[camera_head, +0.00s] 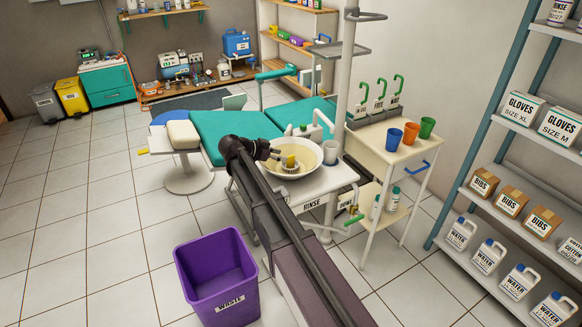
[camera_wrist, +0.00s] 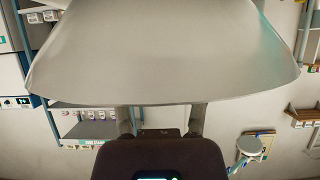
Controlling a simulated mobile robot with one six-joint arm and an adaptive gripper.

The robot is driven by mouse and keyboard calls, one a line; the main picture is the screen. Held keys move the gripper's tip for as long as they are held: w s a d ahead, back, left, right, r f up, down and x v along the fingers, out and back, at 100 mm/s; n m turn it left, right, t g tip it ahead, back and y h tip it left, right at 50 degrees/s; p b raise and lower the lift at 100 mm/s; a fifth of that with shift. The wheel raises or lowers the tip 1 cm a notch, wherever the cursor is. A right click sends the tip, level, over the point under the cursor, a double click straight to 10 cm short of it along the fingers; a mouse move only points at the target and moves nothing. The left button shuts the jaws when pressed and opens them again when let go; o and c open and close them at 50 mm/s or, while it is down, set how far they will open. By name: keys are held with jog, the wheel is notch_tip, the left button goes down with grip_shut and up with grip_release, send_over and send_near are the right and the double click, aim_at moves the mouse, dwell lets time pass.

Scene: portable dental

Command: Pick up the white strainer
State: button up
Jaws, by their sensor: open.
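A small white round piece (camera_head: 284,170), which looks like the strainer, sits low in the pale basin (camera_head: 314,167) on the RINSE stand. A yellow object (camera_head: 290,161) stands at it and covers part of it. My gripper (camera_head: 275,153) is open and empty at the basin's left rim, beside the yellow object. In the wrist view, my two fingers (camera_wrist: 161,122) are spread apart, and their ends are hidden at a big pale curved surface, probably the basin (camera_wrist: 165,55). The strainer cannot be made out in that view.
A cart (camera_head: 375,150) with blue, orange and green cups is further right. A purple waste bin (camera_head: 217,275) stands in front. The left floor is clear.

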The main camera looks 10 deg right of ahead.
aim_at(290, 162)
jog(key=shift+b+x, duration=0.7)
jog(key=shift+x, duration=1.1)
grip_shut()
